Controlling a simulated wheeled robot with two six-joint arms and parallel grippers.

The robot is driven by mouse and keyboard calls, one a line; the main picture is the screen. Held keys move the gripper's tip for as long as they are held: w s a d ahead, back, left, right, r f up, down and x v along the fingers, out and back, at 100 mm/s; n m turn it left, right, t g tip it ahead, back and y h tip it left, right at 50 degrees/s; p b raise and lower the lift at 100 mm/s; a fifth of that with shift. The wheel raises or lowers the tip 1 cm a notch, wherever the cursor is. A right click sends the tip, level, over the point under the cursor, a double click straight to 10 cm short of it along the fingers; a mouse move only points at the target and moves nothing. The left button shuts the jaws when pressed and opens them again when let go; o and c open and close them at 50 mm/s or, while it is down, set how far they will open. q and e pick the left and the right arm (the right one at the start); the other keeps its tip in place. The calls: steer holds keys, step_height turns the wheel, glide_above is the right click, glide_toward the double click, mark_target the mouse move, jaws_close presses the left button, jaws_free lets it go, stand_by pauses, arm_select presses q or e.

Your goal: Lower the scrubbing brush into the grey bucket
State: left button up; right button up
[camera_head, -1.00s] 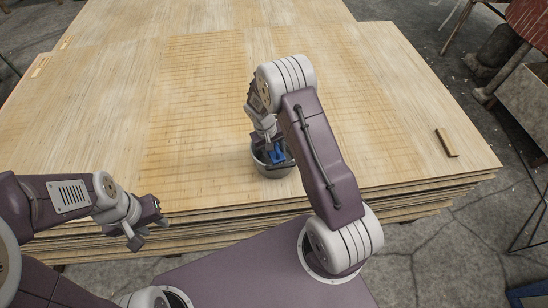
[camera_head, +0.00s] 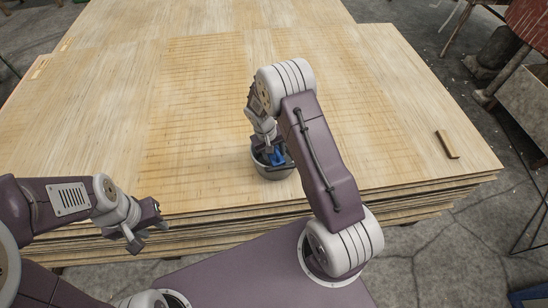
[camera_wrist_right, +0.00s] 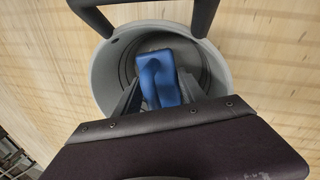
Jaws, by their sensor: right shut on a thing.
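The grey bucket (camera_head: 274,174) stands on the veneer stack near its front edge. In the right wrist view the bucket (camera_wrist_right: 103,78) is seen from above, upright, with its dark handle (camera_wrist_right: 130,12) across the upper part. The blue scrubbing brush (camera_wrist_right: 160,72) is within the bucket's mouth, and it also shows in the head view (camera_head: 278,158). My right gripper (camera_wrist_right: 156,95) is shut on the brush, its fingers reaching inside the rim. The brush's lower end and the bucket floor are hidden. My left gripper (camera_head: 149,234) is open and empty, in front of the stack's left front edge.
The pale veneer stack (camera_head: 190,100) is mostly bare around the bucket. A small brown wood piece (camera_head: 446,144) lies near its right edge. Concrete floor and a grey bench (camera_head: 525,95) are off to the right.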

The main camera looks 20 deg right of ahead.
steer(key=shift+f+b, duration=1.75)
steer(key=shift+f, duration=0.5)
stand_by(0.8)
steer(key=o, duration=1.4)
steer(key=r, duration=0.3)
steer(key=a+r, duration=0.1)
steer(key=r, duration=0.2)
steer(key=r+p, duration=0.1)
steer(key=r, duration=0.2)
steer(key=shift+a, duration=0.4)
